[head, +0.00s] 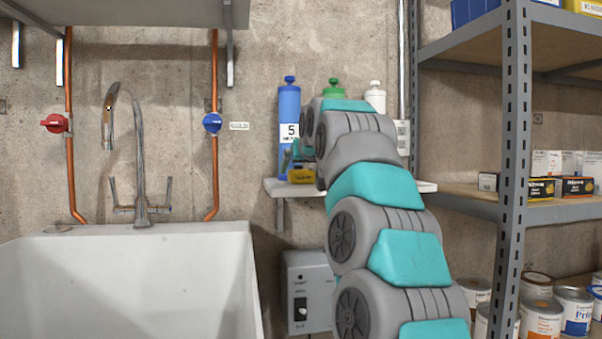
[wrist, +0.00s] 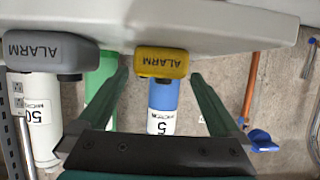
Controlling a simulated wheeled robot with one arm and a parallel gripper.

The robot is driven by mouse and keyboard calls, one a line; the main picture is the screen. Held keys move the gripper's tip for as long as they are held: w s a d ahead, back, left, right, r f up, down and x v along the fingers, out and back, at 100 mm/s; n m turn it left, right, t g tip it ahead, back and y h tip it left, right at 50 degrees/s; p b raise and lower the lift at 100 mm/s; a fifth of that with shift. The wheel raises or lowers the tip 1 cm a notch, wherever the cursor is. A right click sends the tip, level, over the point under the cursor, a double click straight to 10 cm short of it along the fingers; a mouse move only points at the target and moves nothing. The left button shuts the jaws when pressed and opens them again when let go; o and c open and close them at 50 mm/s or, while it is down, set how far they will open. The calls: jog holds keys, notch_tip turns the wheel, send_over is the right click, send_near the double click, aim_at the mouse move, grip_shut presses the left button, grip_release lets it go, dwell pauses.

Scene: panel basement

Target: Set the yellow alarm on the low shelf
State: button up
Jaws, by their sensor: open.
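The yellow alarm (head: 301,176) sits on the small pale wall shelf (head: 281,188), near its left end, in front of a blue bottle. In the wrist view, which looks upside down, the yellow alarm (wrist: 162,60) appears against the shelf (wrist: 215,25). My gripper (wrist: 160,74) is open, with one finger toward each side of the alarm and the tips near it. I see no contact. In the head view my arm hides part of the shelf, and my gripper (head: 301,152) shows only partly above the alarm.
A grey alarm (wrist: 48,50) is on the same shelf. Blue (head: 289,105), green (head: 333,88) and white (head: 375,97) bottles stand behind. A sink (head: 130,270) is left, a metal rack (head: 513,150) with cans and boxes right. A control box (head: 308,290) is below the shelf.

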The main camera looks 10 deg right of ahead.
jog(key=shift+g, duration=0.8)
jog(key=p+v, duration=0.2)
jog(key=r+p+v, duration=0.1)
jog(key=p+v, duration=0.1)
jog(key=w+p+v, duration=0.1)
jog(key=p+v, duration=0.1)
jog(key=v, duration=0.1)
jog(key=shift+r, duration=0.25)
jog(key=shift+w+g+p, duration=0.35)
jog(key=shift+g+p, duration=0.05)
jog(key=shift+p, duration=0.5)
jog(key=shift+w+f+g+p, duration=0.3)
jog(key=shift+w+f+p, duration=0.15)
jog(key=shift+p, duration=0.15)
jog(key=shift+w+f, duration=0.15)
jog(key=shift+f, duration=0.15)
jog(key=x, duration=0.7)
jog(key=shift+w+f+p, duration=0.1)
jog(key=shift+f+p, duration=0.05)
jog(key=shift+p, duration=0.15)
jog(key=shift+c, duration=0.2)
